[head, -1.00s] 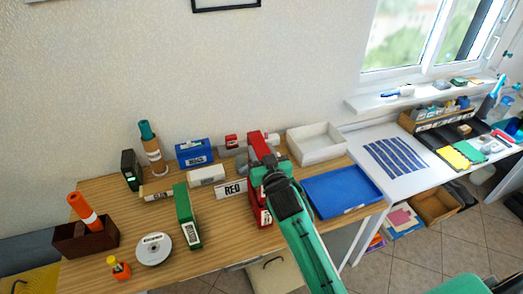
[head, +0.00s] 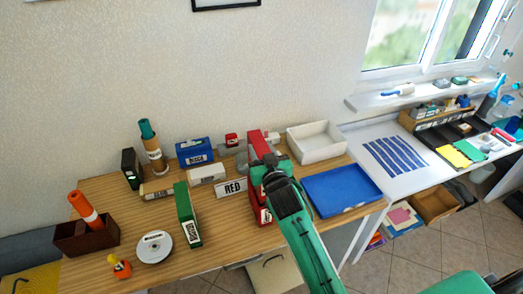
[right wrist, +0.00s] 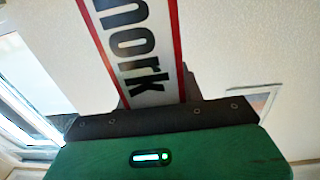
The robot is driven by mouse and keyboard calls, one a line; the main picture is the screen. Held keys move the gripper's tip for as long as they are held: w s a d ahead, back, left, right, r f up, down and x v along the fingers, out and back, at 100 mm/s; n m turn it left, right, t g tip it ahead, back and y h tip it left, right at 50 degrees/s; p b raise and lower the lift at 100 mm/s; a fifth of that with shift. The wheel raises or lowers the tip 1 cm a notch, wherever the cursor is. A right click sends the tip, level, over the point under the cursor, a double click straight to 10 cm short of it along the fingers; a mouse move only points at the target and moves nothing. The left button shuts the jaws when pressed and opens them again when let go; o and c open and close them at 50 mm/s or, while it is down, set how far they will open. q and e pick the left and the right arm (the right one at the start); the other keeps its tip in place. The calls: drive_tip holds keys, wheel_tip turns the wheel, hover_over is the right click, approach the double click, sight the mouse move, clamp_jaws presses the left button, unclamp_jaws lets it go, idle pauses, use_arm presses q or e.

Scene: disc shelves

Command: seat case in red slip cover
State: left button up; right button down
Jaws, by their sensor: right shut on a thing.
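My right gripper (head: 274,172) is shut on a red case (head: 257,143) with a white label. In the right wrist view the case (right wrist: 138,50) sticks out from between the dark fingers, and its label reads "mork". My left gripper is out of view.
A "RED" sign (head: 231,188) stands left of the cover. A green case (head: 185,215), a blue case (head: 195,151) and a disc (head: 154,247) are further left. A white tray (head: 318,154) and a blue tray (head: 342,205) lie to the right.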

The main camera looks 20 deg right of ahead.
drive_tip(key=shift+r+p, duration=0.1)
drive_tip(key=shift+p, duration=0.25)
idle(0.7)
drive_tip(key=shift+f+b, duration=4.35)
drive_tip(key=shift+f, duration=2.2)
drive_tip(key=c, duration=0.8)
unclamp_jaws()
drive_tip(key=shift+r, duration=0.1)
drive_tip(key=shift+s, duration=0.1)
drive_tip(key=shift+s, duration=0.15)
drive_tip(key=shift+s+b, duration=1.6)
drive_tip(key=shift+s, duration=5.1)
